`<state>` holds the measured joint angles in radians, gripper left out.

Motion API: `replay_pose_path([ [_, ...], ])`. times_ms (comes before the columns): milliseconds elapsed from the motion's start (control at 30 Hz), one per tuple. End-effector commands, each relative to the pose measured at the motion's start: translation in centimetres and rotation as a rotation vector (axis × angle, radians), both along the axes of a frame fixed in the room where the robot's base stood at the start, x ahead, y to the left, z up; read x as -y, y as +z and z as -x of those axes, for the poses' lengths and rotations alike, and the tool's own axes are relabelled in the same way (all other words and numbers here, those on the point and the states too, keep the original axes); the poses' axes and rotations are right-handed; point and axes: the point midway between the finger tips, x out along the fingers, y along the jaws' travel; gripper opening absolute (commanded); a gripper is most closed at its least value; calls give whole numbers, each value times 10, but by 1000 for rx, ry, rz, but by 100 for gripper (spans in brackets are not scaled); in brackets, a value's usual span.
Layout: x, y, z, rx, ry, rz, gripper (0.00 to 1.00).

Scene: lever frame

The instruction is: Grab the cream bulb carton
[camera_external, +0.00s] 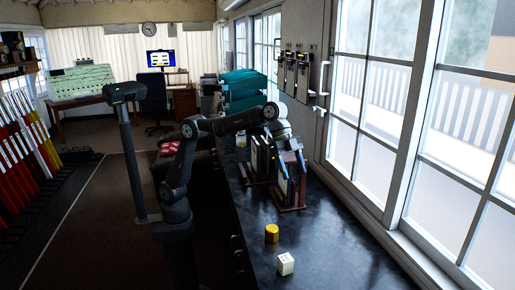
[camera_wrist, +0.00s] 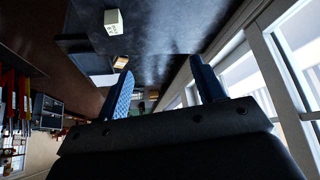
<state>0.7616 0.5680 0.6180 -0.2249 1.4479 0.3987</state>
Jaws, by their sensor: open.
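The cream bulb carton (camera_external: 286,264) is a small pale cube with dark marks, standing on the dark worktop near its front end in the external view. In the wrist view the carton (camera_wrist: 112,22) is at the top, left of centre, beyond the fingers. My gripper (camera_wrist: 163,72) is open, its two blue fingers apart with nothing held between them. In the external view my gripper hangs over the worktop by the wooden rack, well behind the carton and apart from it. The fingertips are hard to make out there.
A yellow tin (camera_external: 272,233) stands just behind the carton. A wooden rack (camera_external: 292,207) with upright books or folders is close below my gripper. Windows (camera_external: 370,100) line the right side. The worktop (camera_external: 335,235) right of the tin and carton is clear.

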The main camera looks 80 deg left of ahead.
Motion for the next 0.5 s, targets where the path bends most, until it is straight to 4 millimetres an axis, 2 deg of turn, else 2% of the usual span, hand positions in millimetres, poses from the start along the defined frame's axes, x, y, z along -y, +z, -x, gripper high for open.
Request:
replay_pose_path([
  [33,20,0,21,2,-45,3,62],
  [233,76,0,95,8,-193,16,62],
  [500,73,-70,90,3,-184,12,62],
])
